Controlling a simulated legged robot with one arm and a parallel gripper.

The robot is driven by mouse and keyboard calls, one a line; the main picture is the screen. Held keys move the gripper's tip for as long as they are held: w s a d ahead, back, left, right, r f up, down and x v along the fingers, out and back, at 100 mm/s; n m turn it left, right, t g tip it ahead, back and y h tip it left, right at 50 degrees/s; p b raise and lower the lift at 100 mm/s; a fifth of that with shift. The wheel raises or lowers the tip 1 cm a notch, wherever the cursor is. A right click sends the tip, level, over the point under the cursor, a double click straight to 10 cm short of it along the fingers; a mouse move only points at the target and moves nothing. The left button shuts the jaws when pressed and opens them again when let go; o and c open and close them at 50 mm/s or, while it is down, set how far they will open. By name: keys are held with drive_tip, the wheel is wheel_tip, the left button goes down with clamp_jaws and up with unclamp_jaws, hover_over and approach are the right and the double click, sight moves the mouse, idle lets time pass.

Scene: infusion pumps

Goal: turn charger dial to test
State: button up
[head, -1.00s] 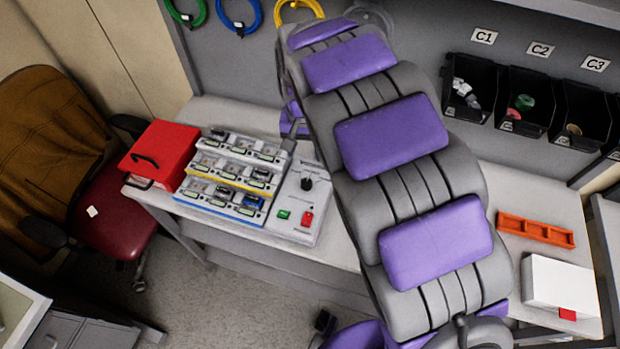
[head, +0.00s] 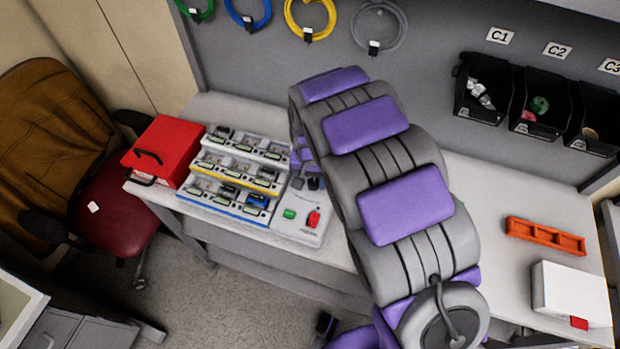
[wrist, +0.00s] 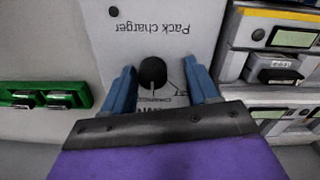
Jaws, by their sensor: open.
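The pack charger panel (wrist: 175,25) fills the middle of the wrist view, its lettering upside down. Its black round dial (wrist: 152,71) sits between the two blue fingers of my gripper (wrist: 156,74). The fingers are open, with a visible gap on each side of the dial. A light pointer mark is at the dial's lower edge, towards partly hidden lettering that seems to read CHARGE. More small lettering lies to the right, too small to read surely. In the head view the charger (head: 300,226) stands on the bench, and my arm and gripper partly cover its upper end.
Rows of battery packs (head: 238,172) sit left of the panel. A red box (head: 165,148) stands further left. An orange tray (head: 545,236) and white box (head: 572,292) lie at right.

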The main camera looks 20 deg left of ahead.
drive_tip(key=shift+d+r, duration=0.15)
drive_tip(key=shift+d, duration=0.5)
drive_tip(key=shift+c, duration=1.3)
drive_tip(key=shift+a, duration=0.3)
drive_tip(key=c, duration=0.8)
drive_tip(key=n+p, duration=0.1)
drive_tip(key=n, duration=0.3)
drive_tip(key=shift+n+p, duration=0.3)
drive_tip(key=shift+w+n+p, duration=0.1)
drive_tip(key=shift+n+p, duration=0.4)
drive_tip(key=shift+n, duration=1.8)
